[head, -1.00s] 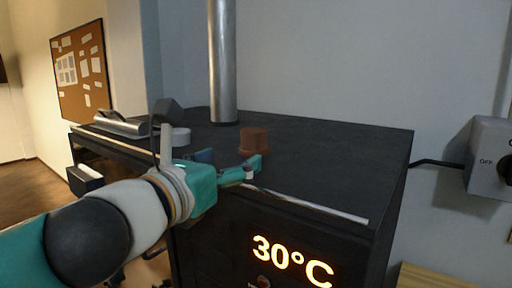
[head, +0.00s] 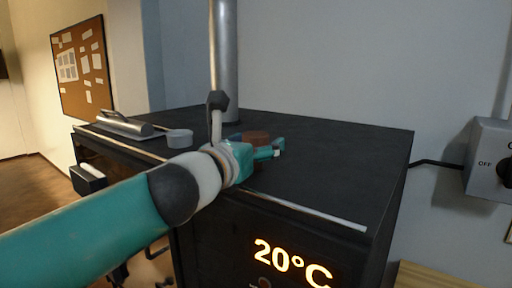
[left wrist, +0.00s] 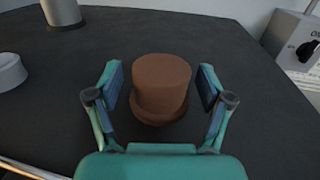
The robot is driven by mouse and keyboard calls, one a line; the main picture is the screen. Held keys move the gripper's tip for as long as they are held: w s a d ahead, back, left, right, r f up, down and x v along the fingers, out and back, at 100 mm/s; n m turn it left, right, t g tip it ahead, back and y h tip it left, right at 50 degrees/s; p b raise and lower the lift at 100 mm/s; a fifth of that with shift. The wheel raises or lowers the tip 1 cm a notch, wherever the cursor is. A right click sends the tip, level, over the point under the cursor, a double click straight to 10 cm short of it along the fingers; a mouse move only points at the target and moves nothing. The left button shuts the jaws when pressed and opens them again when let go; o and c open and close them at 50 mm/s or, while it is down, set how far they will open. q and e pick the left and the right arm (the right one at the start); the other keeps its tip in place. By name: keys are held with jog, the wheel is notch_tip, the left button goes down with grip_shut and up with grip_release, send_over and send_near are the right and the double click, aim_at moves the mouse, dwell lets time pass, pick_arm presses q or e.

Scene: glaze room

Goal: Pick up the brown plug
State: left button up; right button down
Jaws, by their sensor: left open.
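The brown plug (left wrist: 161,88) stands upright on the dark top of the kiln, with a wider rim at its foot. In the head view the plug (head: 256,136) is partly hidden behind my left gripper (head: 262,147). In the left wrist view my left gripper (left wrist: 160,90) is open, with one finger on each side of the plug. Small gaps show between the plug and both fingers. My right gripper is in neither view.
The black kiln top (head: 340,150) is clear to the right. A metal pipe (head: 228,60) rises behind the plug. A grey round piece (head: 180,139) and a metal cylinder with a handle (head: 124,125) lie to the left. A switch box (head: 492,158) hangs at the right.

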pick_arm(q)
jog(key=shift+c, duration=0.4)
jog(key=c, duration=1.2)
jog(key=shift+r, duration=0.15)
